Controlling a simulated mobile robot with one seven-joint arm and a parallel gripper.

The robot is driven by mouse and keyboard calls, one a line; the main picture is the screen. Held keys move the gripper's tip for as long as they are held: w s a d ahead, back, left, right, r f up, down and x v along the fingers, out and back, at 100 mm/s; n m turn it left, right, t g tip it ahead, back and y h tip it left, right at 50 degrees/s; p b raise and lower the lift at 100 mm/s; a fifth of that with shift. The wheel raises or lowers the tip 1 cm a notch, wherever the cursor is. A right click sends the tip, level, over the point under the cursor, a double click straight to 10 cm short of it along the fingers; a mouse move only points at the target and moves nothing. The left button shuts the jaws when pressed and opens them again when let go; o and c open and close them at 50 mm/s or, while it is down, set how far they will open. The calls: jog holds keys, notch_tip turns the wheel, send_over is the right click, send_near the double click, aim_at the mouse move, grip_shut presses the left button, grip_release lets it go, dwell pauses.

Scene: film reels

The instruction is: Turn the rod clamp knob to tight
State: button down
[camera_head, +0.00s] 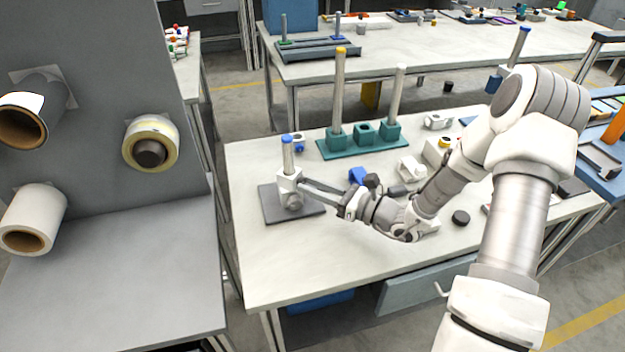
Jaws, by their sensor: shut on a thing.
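A rod stand with a dark grey base plate (272,207) sits at the left front of the pale workbench. Its short upright rod (287,158) has a blue cap, and a white clamp block (285,184) sits low on it. A grey round knob (293,201) shows on the clamp's front side. My gripper (306,188) reaches in from the right, with its dark fingers at the clamp. It is shut on the clamp knob, as far as this small view shows. The fingertips' exact contact and the knob's turn setting are too small to tell.
A teal rack (362,150) with two tall rods stands behind the clamp. A blue part (357,175), white clamp pieces (412,168) and a black disc (460,217) lie to the right. The bench's front left is clear. A grey panel with rolls (150,145) stands left.

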jog(key=shift+m+p, duration=1.6)
jog(key=shift+m, duration=0.2)
jog(key=c, duration=0.6)
grip_release()
jog(key=v, duration=1.7)
jog(key=shift+s+d+p, duration=0.15)
jog(key=shift+d+p, duration=0.1)
jog(key=shift+p, duration=0.1)
jog(key=shift+a, duration=0.1)
